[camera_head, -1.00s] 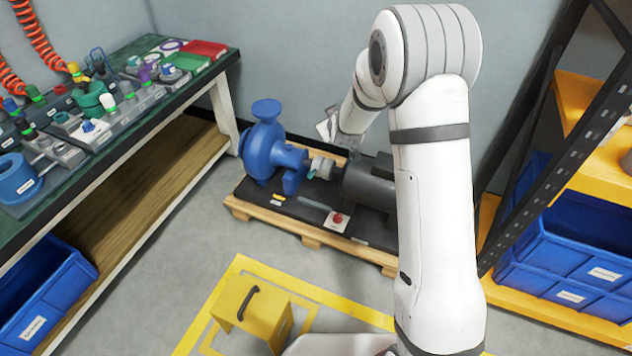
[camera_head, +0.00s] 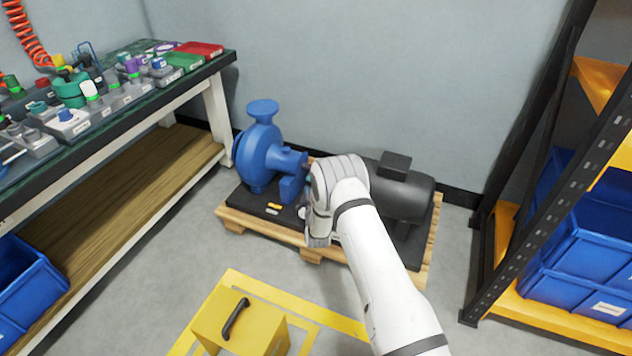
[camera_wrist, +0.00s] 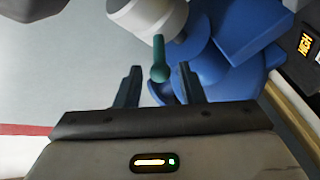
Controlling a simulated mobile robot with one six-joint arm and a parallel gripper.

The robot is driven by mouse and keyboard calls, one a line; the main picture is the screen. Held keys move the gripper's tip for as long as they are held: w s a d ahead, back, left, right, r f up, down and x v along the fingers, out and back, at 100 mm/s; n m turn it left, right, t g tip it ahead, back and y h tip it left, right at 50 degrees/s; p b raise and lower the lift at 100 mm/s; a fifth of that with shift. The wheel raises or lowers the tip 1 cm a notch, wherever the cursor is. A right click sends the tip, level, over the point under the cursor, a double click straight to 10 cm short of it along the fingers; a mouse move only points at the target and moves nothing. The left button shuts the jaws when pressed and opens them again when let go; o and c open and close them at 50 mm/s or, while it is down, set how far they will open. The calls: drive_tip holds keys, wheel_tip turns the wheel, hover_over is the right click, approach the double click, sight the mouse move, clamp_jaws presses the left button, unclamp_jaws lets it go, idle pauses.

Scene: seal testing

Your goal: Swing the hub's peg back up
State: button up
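The hub (camera_wrist: 147,15) is a pale grey cylinder at the top of the wrist view. Its peg (camera_wrist: 160,64) is teal with a rounded end and sticks out from the hub toward my gripper. My gripper (camera_wrist: 160,72) is open, with one dark finger on each side of the peg in the picture and visible gaps on both sides. I cannot tell whether the peg lies at fingertip depth. In the head view my own arm covers the hub and peg, and the fingers are not clearly seen.
The blue pump (camera_head: 262,150) and dark motor (camera_head: 402,190) stand on a wooden pallet (camera_head: 258,231). A yellow box (camera_head: 240,325) is on the floor in front. A workbench (camera_head: 150,95) stands left and a rack with blue bins (camera_head: 580,240) right.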

drive_tip(key=w+b, duration=0.1)
drive_tip(key=w, duration=0.3)
drive_tip(key=shift+w+a+f+b, duration=0.1)
drive_tip(key=shift+a+f+b, duration=0.1)
drive_tip(key=shift+b, duration=0.15)
drive_tip(key=shift+w+r, duration=0.2)
drive_tip(key=shift+w, duration=0.45)
drive_tip(key=shift+c, duration=0.4)
drive_tip(key=shift+a, duration=0.1)
clamp_jaws()
